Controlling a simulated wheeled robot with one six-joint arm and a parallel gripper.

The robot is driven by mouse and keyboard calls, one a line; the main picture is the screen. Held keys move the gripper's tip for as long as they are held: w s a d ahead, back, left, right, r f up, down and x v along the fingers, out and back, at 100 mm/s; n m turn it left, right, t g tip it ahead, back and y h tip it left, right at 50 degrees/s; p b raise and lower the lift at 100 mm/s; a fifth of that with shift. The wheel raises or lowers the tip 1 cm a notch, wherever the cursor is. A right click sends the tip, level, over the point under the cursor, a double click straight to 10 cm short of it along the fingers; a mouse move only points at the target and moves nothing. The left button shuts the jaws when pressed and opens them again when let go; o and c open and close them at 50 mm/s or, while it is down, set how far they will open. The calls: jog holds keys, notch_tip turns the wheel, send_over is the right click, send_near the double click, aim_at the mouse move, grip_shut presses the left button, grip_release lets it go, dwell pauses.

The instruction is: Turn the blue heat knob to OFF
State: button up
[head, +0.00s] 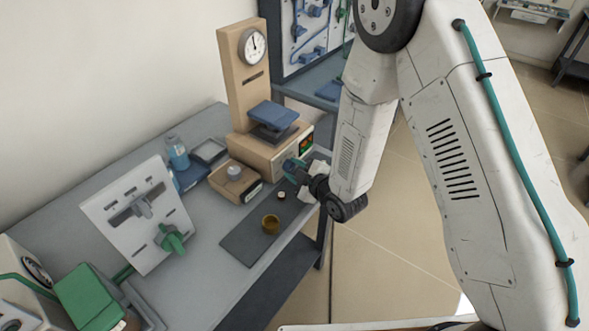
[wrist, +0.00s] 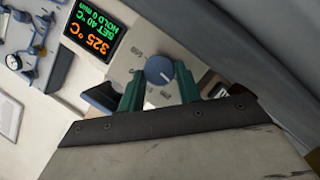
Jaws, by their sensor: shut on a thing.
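The blue heat knob (wrist: 159,70), with a white pointer line, sits on a pale control panel (wrist: 150,50) in the wrist view. My gripper (wrist: 160,84) has one green finger on each side of it and is shut on it. In the head view my gripper (head: 297,169) is at the front of the tan furnace (head: 257,152), and the knob is hidden behind it. The display (wrist: 90,30) beside the knob reads 325 °C, SET 40 °C, HOLD 0 min. The panel lettering is too small to read, so I cannot tell the knob's setting.
A small tan unit with a grey knob (head: 235,173) stands left of the furnace. An amber cup (head: 270,223) stands on a dark mat (head: 243,246) in front. A white panel with a green handle (head: 140,218) is further left. Open floor lies right of the bench.

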dwell(0.4)
jog(key=o, duration=1)
jog(key=v, duration=0.7)
jog(key=shift+s+d, duration=0.2)
jog(key=shift+s, duration=0.1)
